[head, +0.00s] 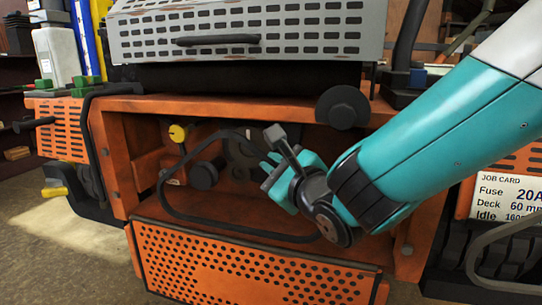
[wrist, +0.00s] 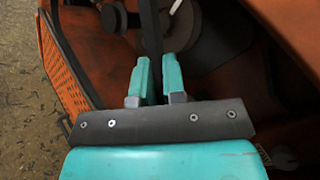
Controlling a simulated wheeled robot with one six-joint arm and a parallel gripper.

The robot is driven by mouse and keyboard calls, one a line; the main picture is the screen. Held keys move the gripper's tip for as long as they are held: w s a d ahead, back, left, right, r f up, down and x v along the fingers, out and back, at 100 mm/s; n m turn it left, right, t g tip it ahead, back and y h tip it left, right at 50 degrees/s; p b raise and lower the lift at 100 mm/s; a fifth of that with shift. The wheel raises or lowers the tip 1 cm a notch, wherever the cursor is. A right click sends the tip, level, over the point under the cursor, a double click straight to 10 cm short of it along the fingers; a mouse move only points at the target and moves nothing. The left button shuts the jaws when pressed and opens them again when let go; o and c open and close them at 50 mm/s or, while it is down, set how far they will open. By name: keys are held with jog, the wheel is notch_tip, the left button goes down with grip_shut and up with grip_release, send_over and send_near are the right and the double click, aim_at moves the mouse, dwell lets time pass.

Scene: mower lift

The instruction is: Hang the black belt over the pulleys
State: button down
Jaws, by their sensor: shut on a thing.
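My gripper (head: 268,172) is inside the bay opening, shut on the belt. In the wrist view the belt (wrist: 152,35) runs up from between the teal fingers (wrist: 156,75). A dark round pulley (head: 205,175) sits left of my gripper, and a larger grey wheel (head: 240,155) is behind it, partly hidden. Another dark disc (head: 343,107) is at the upper right of the bay. I cannot tell whether the belt touches a pulley.
A yellow knob (head: 178,133) stands at the bay's upper left. The perforated orange panel (head: 250,265) closes the front below. The grey slotted cover (head: 240,30) with a black handle is above. A job card (head: 508,195) is at right.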

jog(key=w+p, duration=0.1)
jog(key=w+d+p, duration=0.1)
jog(key=w+p, duration=0.1)
jog(key=w+d+p, duration=0.1)
jog(key=w, duration=0.1)
jog(key=shift+w+f, duration=0.2)
jog(key=shift+w+d+r+b, duration=0.15)
jog(key=shift+w+b, duration=0.15)
jog(key=shift+w, duration=0.15)
jog(key=shift+w+d+b, duration=0.15)
jog(key=shift+w+b, duration=0.1)
jog(key=shift+w, duration=0.15)
jog(key=shift+s+r+p, duration=0.2)
jog(key=shift+p, duration=0.25)
jog(key=shift+w, duration=0.2)
dwell(0.4)
